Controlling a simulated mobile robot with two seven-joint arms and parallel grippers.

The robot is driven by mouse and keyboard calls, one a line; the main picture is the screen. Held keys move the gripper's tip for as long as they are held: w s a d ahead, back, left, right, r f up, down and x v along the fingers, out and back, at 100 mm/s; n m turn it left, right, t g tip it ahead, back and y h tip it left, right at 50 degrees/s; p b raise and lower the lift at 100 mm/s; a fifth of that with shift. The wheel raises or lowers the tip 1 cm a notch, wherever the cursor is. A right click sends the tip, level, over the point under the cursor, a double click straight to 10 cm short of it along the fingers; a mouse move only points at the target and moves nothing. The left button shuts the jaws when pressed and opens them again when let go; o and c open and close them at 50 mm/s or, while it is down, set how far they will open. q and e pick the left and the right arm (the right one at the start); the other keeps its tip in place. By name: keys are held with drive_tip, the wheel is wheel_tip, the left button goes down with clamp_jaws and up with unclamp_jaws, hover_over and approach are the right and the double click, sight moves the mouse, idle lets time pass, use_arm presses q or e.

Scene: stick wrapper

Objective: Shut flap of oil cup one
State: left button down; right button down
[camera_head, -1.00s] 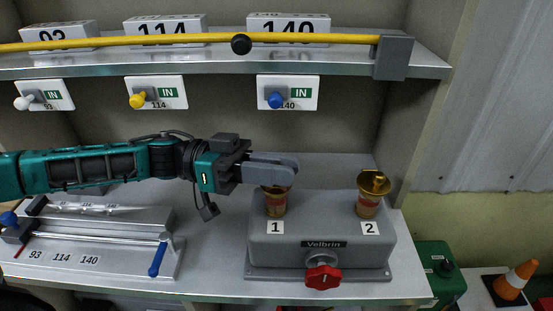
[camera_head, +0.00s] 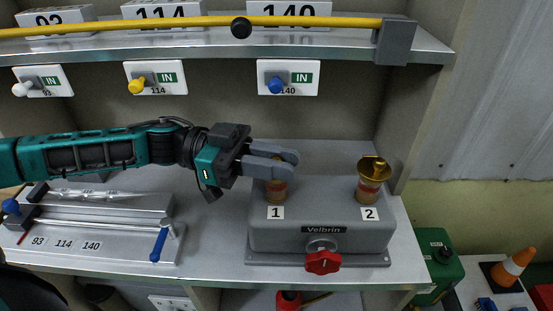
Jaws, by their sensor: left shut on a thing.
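Oil cup one (camera_head: 276,193) is a small brass cup with a red band. It stands upright on the left of the grey Velbrin box, behind the label 1. My left gripper (camera_head: 290,164) reaches in from the left at the cup's top. Its two grey fingers are shut on the flap of oil cup one, which they hide along with the cup's rim. Oil cup two (camera_head: 370,185) stands at the right behind the label 2, with its brass flap raised. My right gripper is not in view.
The grey box (camera_head: 320,215) has a red knob (camera_head: 323,262) in front. A rod fixture (camera_head: 100,240) with a blue handle lies at the left. Bare bench lies between fixture and box.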

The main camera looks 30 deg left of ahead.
use_arm(q)
drive_tip(key=c, duration=1.1)
unclamp_jaws()
drive_tip(key=shift+o, duration=0.2)
drive_tip(key=s+a+b, duration=0.1)
drive_tip(key=s+a, duration=0.1)
drive_tip(key=a, duration=1)
drive_tip(key=shift+s+a+f, duration=0.25)
drive_tip(key=shift+a, duration=0.1)
drive_tip(key=shift+s, duration=0.1)
